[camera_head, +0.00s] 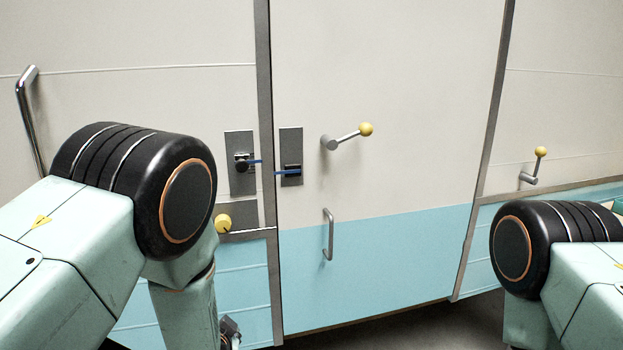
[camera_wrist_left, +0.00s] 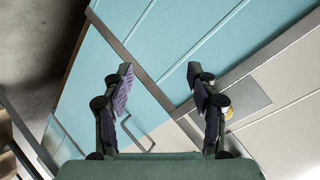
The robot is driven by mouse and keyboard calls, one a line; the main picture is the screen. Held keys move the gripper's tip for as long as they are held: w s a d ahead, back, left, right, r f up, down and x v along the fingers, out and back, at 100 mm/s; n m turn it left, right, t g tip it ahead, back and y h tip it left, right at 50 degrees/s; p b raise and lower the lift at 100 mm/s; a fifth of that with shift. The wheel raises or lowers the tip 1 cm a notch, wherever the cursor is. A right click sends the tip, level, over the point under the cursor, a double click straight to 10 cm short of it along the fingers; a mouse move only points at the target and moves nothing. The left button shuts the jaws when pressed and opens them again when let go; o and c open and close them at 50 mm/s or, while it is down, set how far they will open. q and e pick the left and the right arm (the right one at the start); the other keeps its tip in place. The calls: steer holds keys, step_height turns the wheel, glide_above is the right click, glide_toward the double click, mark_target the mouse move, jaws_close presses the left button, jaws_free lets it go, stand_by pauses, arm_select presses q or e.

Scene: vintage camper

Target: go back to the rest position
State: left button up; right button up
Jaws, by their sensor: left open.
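My left gripper (camera_wrist_left: 158,74) is open in the left wrist view, its two fingers well apart with nothing between them. Turquoise panels show beyond it. In the head view, my left arm comes in from the left and bends downward; only a small dark part near its end shows at the bottom edge. My right arm shows at the lower right of the head view, and its gripper is out of the picture.
A tall cream and turquoise door (camera_head: 400,100) stands ahead, with a yellow-knobbed lever (camera_head: 347,136) and a grey handle (camera_head: 328,234). A dark latch (camera_head: 290,168) and yellow knob (camera_head: 223,223) sit near its left edge. Dark floor (camera_head: 430,325) shows below.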

arm_select(q)
steer(key=s+a+f+n+g+h, duration=0.1)
steer(key=s+f+n+g, duration=0.2)
steer(key=s+f, duration=0.5)
steer(key=s+a+f+n+g, duration=0.2)
steer(key=s+f+g, duration=0.2)
steer(key=s, duration=0.8)
steer(key=s+f+n+g+h+b, duration=0.1)
steer(key=s+g, duration=0.4)
steer(key=s, duration=1.5)
step_height(320, 180, down, 2)
steer(key=shift+s+f+n+h, duration=0.25)
steer(key=shift+n+h, duration=0.15)
steer(key=shift+n, duration=0.3)
